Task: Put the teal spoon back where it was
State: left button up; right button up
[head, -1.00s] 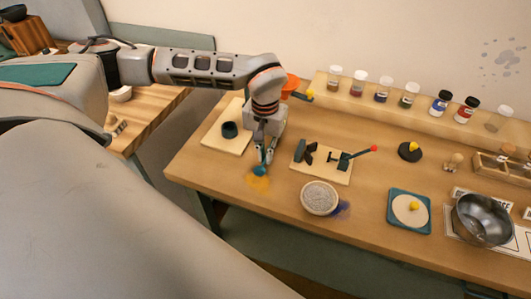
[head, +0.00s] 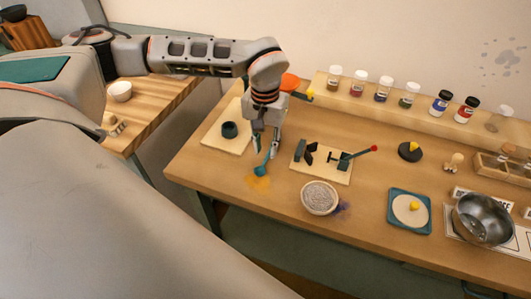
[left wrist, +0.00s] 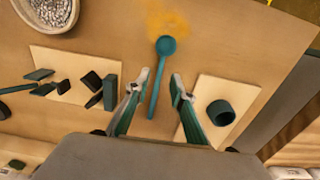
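The teal spoon (head: 260,170) lies on the table beside a patch of yellow powder (head: 258,182). In the left wrist view the spoon (left wrist: 165,47) has its round bowl at the powder's edge and its handle pointing back toward my gripper. My left gripper (head: 264,150) is just above the spoon's handle end. Its two fingers (left wrist: 159,82) are apart on either side of the handle, with gaps on both sides, so it is open and empty. My right gripper is not in view.
A pale board (head: 212,140) with a dark teal cup (head: 230,130) is left of the gripper. A board with dark holders (head: 322,168) is to its right. A bowl of grey grains (head: 319,197) stands front right. Several jars line the back shelf (head: 425,105).

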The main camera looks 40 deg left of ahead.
aim_at(265, 159)
pick_arm(q)
notch_tip(265, 159, up, 9)
dwell(0.3)
jog(key=shift+s+f, duration=0.1)
dwell(0.4)
